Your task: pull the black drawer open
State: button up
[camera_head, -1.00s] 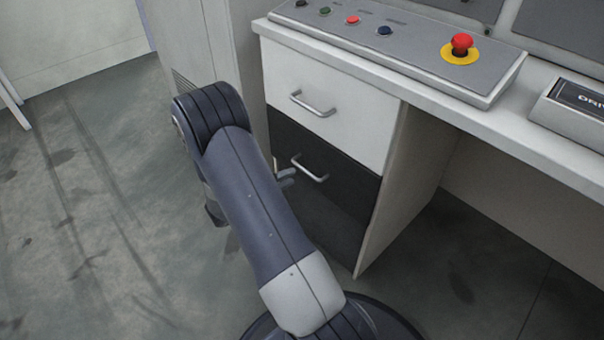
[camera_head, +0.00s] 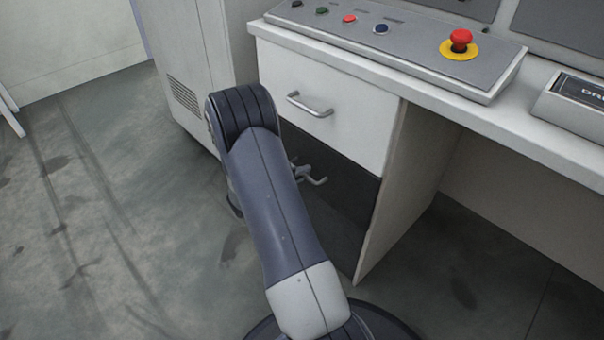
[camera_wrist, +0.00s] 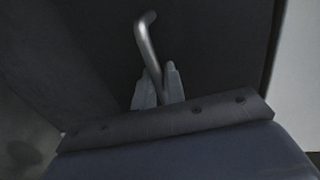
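The black drawer (camera_head: 340,200) is the lower drawer of the cabinet, under a white drawer. Its front looks flush with the cabinet, so it appears closed. Its silver bar handle (camera_head: 317,181) is partly hidden by my gripper (camera_head: 303,172) in the head view. In the wrist view the handle (camera_wrist: 148,42) runs down between the two grey fingers of my gripper (camera_wrist: 159,84). The fingers sit close against the bar on both sides, with no clear gap. My arm hides the left part of the black drawer in the head view.
The white drawer (camera_head: 335,90) with its own handle (camera_head: 310,104) is just above. A console with buttons and a red emergency stop (camera_head: 461,41) tops the desk. A grey vented cabinet (camera_head: 190,60) stands at left. The floor (camera_head: 120,200) to the left is open.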

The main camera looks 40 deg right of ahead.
grip_shut()
jog(key=shift+a, duration=0.25)
jog(key=f+p+v, duration=0.2)
jog(key=p+v, duration=0.1)
jog(key=v, duration=0.7)
jog(key=f+p+v, duration=0.2)
jog(key=p+v, duration=0.1)
jog(key=v, duration=0.6)
jog(key=a+f+p+v, duration=0.1)
jog(key=f+p+v, duration=0.1)
jog(key=v, duration=0.8)
jog(key=shift+s+a+p, duration=0.35)
jog(key=shift+a+p, duration=0.15)
jog(key=shift+p, duration=0.2)
jog(key=shift+o, duration=1.8)
grip_release()
